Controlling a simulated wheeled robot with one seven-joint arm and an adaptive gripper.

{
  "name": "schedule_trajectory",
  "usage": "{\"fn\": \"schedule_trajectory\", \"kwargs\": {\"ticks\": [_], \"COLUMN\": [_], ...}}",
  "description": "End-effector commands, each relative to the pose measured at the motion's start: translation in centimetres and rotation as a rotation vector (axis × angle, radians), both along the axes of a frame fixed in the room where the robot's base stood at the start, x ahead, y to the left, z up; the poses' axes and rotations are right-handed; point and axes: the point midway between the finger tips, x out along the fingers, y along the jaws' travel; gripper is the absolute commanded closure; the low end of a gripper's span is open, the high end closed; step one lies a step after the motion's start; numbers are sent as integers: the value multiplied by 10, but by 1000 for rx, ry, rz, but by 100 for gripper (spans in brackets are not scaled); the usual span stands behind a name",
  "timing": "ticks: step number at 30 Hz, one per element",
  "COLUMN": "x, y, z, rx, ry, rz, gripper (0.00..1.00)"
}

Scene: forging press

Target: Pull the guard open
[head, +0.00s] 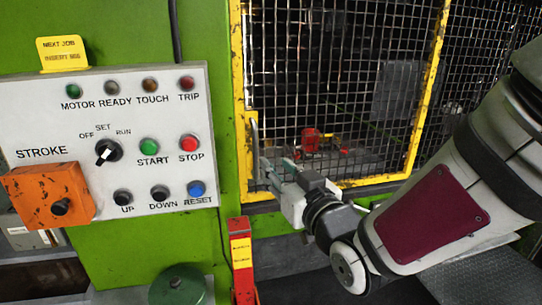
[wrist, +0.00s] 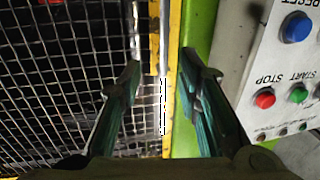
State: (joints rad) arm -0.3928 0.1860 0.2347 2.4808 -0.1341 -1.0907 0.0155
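The guard is a black wire mesh door in a yellow frame (head: 436,60), and it stands closed across the press opening. A pale vertical handle (head: 254,135) is on its left edge. My gripper (head: 272,168) is in front of the guard's lower left corner, near the handle's lower end. In the wrist view my gripper (wrist: 162,80) is open, with one dark green finger on each side of the handle (wrist: 163,105). Gaps show between both fingers and the handle. I cannot tell whether the handle is within fingertip depth.
A white control panel (head: 60,100) with buttons and a selector knob is left of the guard, on the green press body (head: 215,30). An orange box (head: 45,190) sticks out from it. Red parts (head: 310,140) show behind the mesh.

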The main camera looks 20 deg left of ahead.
Motion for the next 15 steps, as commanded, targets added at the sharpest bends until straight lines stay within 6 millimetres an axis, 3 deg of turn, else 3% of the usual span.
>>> {"fn": "schedule_trajectory", "kwargs": {"ticks": [15], "x": [2], "y": [6], "z": [-6], "rx": [4], "ry": [1], "rz": [4], "gripper": [69]}}
